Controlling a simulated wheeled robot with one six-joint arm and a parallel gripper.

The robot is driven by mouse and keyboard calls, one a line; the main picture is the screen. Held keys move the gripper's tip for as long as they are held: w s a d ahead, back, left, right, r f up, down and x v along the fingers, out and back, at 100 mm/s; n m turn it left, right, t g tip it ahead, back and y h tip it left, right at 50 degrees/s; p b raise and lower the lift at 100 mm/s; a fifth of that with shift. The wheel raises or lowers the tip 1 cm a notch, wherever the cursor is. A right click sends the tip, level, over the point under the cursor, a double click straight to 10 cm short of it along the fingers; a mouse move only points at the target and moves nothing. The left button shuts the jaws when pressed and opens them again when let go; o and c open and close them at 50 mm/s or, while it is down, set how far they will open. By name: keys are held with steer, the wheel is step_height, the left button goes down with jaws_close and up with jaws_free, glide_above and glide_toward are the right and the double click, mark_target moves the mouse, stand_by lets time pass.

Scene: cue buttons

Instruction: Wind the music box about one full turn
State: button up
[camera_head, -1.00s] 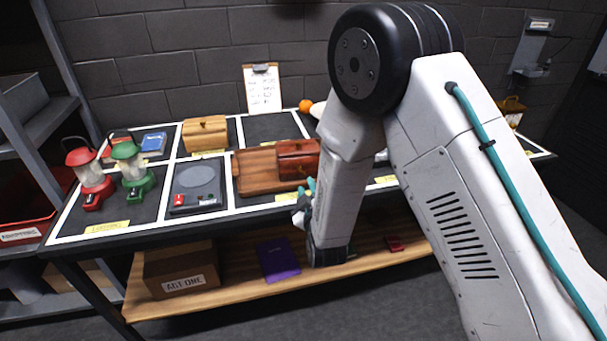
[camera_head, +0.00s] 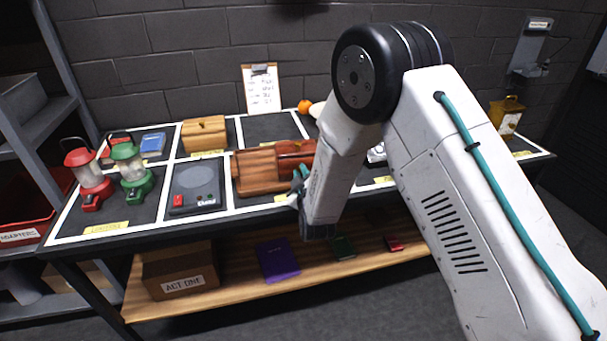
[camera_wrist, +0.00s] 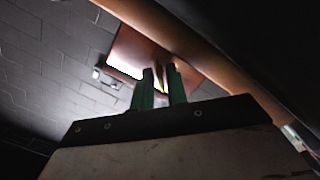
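A reddish-brown wooden box (camera_head: 297,152), which I take to be the music box, sits at the right end of a brown wooden tray (camera_head: 258,178) on the table. My gripper (camera_head: 299,183) is low at the table's front edge, just in front of this box, partly hidden by my wrist. In the wrist view my two green fingers (camera_wrist: 161,82) stand apart with a gap between them. A brown wooden panel (camera_wrist: 140,42) lies past the fingertips. A thin yellowish piece (camera_wrist: 159,78) shows in the gap; I cannot tell whether the fingers touch it.
A light wooden box (camera_head: 205,133), a dark flat device (camera_head: 197,187) and red (camera_head: 89,178) and green (camera_head: 133,176) lanterns stand to the left. A clipboard (camera_head: 262,90) leans at the back. The lower shelf holds a carton (camera_head: 178,272) and a purple book (camera_head: 278,260).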

jaws_close()
steer(key=shift+m, duration=1.6)
steer(key=shift+o, duration=1.8)
jaws_free()
steer(key=v, duration=0.7)
steer(key=shift+s, duration=0.4)
steer(key=shift+d, duration=0.1)
